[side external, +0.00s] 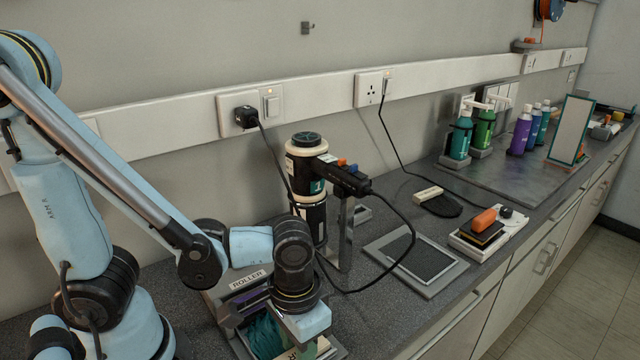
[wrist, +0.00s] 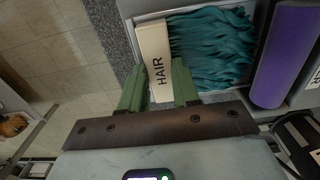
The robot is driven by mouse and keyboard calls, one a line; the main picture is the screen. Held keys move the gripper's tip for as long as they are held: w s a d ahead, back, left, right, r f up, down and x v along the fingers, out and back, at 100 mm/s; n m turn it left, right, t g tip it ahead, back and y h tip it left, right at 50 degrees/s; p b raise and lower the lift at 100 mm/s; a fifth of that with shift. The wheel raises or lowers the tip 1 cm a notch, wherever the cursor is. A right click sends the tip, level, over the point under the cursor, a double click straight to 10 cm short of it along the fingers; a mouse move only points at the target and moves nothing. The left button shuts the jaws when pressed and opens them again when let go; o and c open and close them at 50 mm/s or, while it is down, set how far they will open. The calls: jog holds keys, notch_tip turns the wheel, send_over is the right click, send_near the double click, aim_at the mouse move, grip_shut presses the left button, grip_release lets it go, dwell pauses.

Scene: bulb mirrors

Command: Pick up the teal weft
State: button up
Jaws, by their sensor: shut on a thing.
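The teal weft (wrist: 212,50), a bundle of wavy strands, lies in a light grey tray (wrist: 128,8) in the wrist view. A cream block marked HAIR (wrist: 154,40) sits at its left end. My gripper (wrist: 159,66) has its green fingers on either side of this block, with the right finger at the edge of the strands. It looks shut on the block; whether strands are caught too cannot be told. In the side view the teal weft (side external: 266,336) shows below my wrist, which hides most of it and the fingers.
A purple roller (wrist: 285,50) lies beside the weft. A ROLLER label (side external: 248,280) stands at the tray's back. A black cylindrical device (side external: 306,185) with a cable stands behind. A flat grey pad (side external: 420,258) lies to the right; the counter's front edge is close.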

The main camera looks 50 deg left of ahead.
jog(key=shift+r, duration=0.1)
jog(key=shift+r+h, duration=0.9)
jog(key=shift+h, duration=0.1)
jog(key=shift+d, duration=1.5)
jog(key=shift+r+y, duration=0.5)
jog(key=shift+y, duration=0.5)
notch_tip(320, 180, up, 5)
